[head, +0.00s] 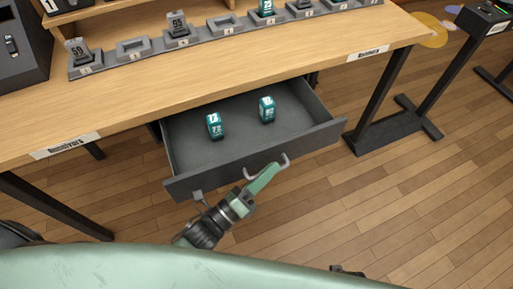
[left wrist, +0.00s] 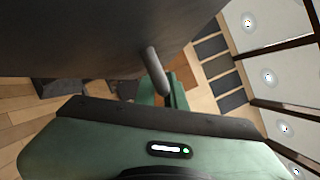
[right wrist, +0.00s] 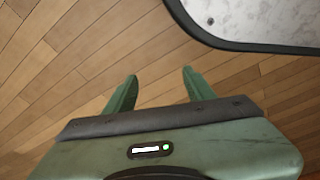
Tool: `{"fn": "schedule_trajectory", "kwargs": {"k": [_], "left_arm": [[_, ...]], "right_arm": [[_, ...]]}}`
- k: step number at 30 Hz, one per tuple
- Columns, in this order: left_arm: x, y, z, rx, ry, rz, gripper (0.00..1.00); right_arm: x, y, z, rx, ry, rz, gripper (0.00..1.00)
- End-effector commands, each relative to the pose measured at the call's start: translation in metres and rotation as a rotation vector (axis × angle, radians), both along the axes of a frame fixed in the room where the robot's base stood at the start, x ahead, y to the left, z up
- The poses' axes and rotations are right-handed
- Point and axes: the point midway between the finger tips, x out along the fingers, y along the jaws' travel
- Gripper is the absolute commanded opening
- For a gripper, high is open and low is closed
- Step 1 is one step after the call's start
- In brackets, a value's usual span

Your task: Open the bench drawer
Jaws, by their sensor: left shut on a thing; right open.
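The bench drawer (head: 255,160) is dark grey and stands well out from under the wooden bench. Two teal blocks with white labels, a left one (head: 214,126) and a right one (head: 267,109), stand inside it. My left gripper (head: 264,178) is at the drawer front, shut on the grey bar handle (head: 285,161). In the left wrist view the handle (left wrist: 153,72) runs down to the green fingers, and the dark drawer front (left wrist: 80,40) fills the upper left. My right gripper (right wrist: 158,88) is open and empty above the wooden floor.
The bench top (head: 210,75) carries a grey slotted rack (head: 225,30) with several labelled blocks. A dark box (head: 20,45) stands at the left. Black bench legs (head: 375,100) rise beside the drawer. The floor at the right (head: 420,200) is clear.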

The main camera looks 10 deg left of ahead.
Motion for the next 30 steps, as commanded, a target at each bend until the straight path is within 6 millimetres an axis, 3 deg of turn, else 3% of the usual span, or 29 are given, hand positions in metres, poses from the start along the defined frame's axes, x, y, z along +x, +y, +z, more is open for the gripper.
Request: {"fn": "schedule_trajectory", "kwargs": {"k": [6, 12, 29, 30], "left_arm": [[-0.039, -0.025, -0.001, -0.001, 0.007, 0.002, 0.0], [-0.058, -0.039, -0.001, 0.0, 0.004, 0.002, 0.0], [-0.068, -0.045, -0.002, 0.001, 0.003, 0.0, 0.0], [-0.068, -0.045, -0.002, 0.001, 0.003, 0.0, 0.16]], "right_arm": [[-0.012, -0.001, -0.013, -0.001, 0.011, 0.002, 0.54], [-0.017, -0.002, -0.019, -0.001, 0.014, 0.003, 0.54], [-0.019, -0.003, -0.021, -0.002, 0.014, 0.004, 0.54], [-0.019, -0.003, -0.021, -0.002, 0.014, 0.004, 0.54]]}}
